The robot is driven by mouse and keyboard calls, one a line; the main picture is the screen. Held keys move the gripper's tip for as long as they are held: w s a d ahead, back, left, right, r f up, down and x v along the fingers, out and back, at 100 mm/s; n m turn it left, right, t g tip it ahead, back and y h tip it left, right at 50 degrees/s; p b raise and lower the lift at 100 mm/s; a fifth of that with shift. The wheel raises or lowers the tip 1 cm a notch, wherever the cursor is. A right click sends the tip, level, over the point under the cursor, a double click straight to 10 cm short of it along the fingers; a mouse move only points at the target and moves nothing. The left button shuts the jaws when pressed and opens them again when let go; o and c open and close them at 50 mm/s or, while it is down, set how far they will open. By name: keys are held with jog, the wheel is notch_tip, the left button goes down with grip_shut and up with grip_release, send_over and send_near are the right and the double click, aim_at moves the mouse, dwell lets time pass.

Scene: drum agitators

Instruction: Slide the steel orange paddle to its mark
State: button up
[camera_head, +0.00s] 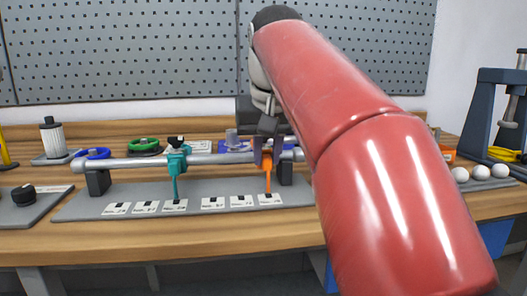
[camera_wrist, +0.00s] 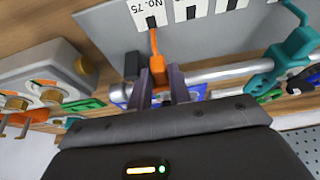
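The orange paddle (camera_head: 267,176) hangs from the right part of a steel rod (camera_head: 212,158), its thin arm pointing down at the rightmost label card (camera_head: 270,200). In the wrist view the orange paddle (camera_wrist: 157,62) sits between my two fingers, its tip close to the black mark of the card reading "No. 75" (camera_wrist: 168,17). My gripper (camera_wrist: 161,75) has a finger close against each side of the paddle's hub, with no clear gap.
A teal paddle (camera_head: 176,168) is on the same rod to the left, over the third card. Several cards lie on the grey base plate (camera_head: 100,207). Dark rod supports (camera_head: 98,182) stand at both ends. White balls (camera_head: 480,172) and a dark press frame (camera_head: 490,100) are at right.

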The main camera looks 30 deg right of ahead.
jog(key=o, duration=0.3)
jog(key=shift+o, duration=0.2)
jog(key=p+v, duration=0.1)
jog(key=v, duration=0.6)
jog(key=shift+r, duration=0.4)
jog(key=shift+s+a, duration=0.1)
jog(key=shift+s, duration=0.15)
